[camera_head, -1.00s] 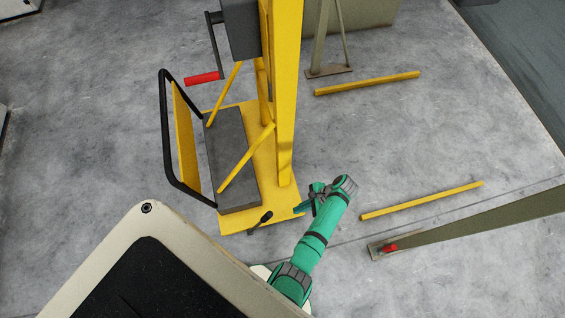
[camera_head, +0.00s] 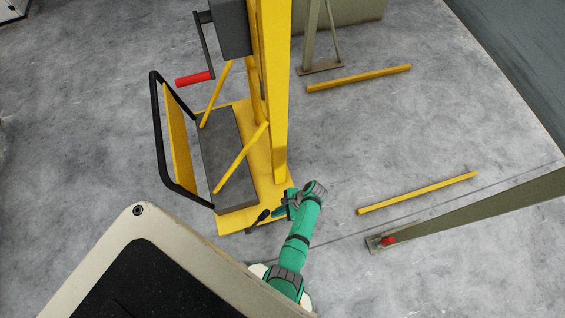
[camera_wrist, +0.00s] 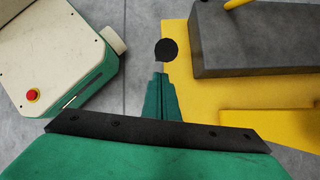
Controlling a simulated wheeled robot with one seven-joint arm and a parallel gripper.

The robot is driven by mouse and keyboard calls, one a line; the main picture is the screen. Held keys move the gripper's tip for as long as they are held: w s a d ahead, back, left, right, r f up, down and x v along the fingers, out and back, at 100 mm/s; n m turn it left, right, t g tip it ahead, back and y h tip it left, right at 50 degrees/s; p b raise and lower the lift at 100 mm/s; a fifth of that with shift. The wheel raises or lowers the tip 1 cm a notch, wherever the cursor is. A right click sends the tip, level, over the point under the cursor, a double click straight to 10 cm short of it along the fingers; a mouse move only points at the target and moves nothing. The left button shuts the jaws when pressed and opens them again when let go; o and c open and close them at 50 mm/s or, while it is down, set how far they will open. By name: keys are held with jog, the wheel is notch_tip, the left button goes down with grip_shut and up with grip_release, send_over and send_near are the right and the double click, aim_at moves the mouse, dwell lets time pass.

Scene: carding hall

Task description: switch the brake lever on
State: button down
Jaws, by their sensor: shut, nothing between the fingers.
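The brake lever (camera_head: 263,215) is a short dark lever with a black knob at the near corner of the yellow machine base (camera_head: 236,222). In the wrist view its round black knob (camera_wrist: 166,48) stands just beyond my fingertips, with a short grey piece of shaft below it. My gripper (camera_head: 277,212) is shut and empty, close to the right of the lever in the head view. In the wrist view the green fingers (camera_wrist: 159,82) are together and point at the lever. I cannot tell whether they touch it. The lower part of the lever is hidden behind the fingers.
A yellow mast (camera_head: 272,90) and dark grey block (camera_head: 228,160) stand on the base. A crank with a red grip (camera_head: 193,79) is further back. Yellow bars (camera_head: 418,192) lie on the floor to the right, near an olive beam (camera_head: 480,215). Concrete floor between them is clear.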

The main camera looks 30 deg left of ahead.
jog(key=shift+s+a+r, duration=0.25)
jog(key=shift+s+a, duration=0.1)
jog(key=shift+a, duration=0.1)
